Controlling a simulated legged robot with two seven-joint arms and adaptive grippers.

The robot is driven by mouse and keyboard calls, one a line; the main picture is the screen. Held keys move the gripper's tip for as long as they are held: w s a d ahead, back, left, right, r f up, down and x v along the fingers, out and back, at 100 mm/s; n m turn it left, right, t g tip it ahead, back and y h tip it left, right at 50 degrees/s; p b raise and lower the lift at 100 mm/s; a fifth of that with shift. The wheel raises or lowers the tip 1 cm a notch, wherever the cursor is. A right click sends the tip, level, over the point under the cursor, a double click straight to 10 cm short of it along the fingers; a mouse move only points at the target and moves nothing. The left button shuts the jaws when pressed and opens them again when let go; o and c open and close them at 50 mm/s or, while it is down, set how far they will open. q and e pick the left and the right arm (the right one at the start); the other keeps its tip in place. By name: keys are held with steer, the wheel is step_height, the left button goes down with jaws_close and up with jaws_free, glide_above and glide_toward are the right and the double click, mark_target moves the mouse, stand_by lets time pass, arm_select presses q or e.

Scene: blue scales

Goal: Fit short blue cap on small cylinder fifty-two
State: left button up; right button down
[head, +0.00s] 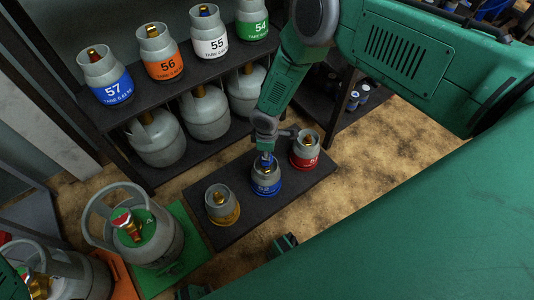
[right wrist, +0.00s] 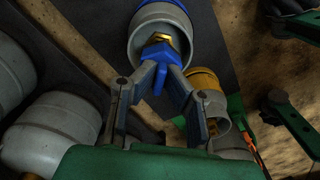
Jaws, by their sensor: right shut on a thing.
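Small cylinder fifty-two (head: 266,186) is grey with a blue label and stands upright in the middle of a low dark platform. My right gripper (head: 265,150) points down over its top. It is shut on the short blue cap (head: 266,159), which is at the cylinder's valve. In the right wrist view the fingertips (right wrist: 160,72) pinch the blue cap (right wrist: 160,52), and the brass valve (right wrist: 162,38) shows beside it inside the cylinder's collar. I cannot tell whether the cap is seated.
A red-label cylinder (head: 305,150) stands close on the right and a yellow-label cylinder (head: 221,206) on the left of the dark platform (head: 240,232). A larger grey cylinder (head: 140,235) stands on a green plate at left. Shelves of cylinders stand behind.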

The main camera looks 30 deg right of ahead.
steer(key=shift+f, duration=1.65)
steer(key=c, duration=1.6)
jaws_free()
steer(key=shift+r, duration=0.35)
step_height(320, 180, up, 11)
steer(key=shift+a+r, duration=0.1)
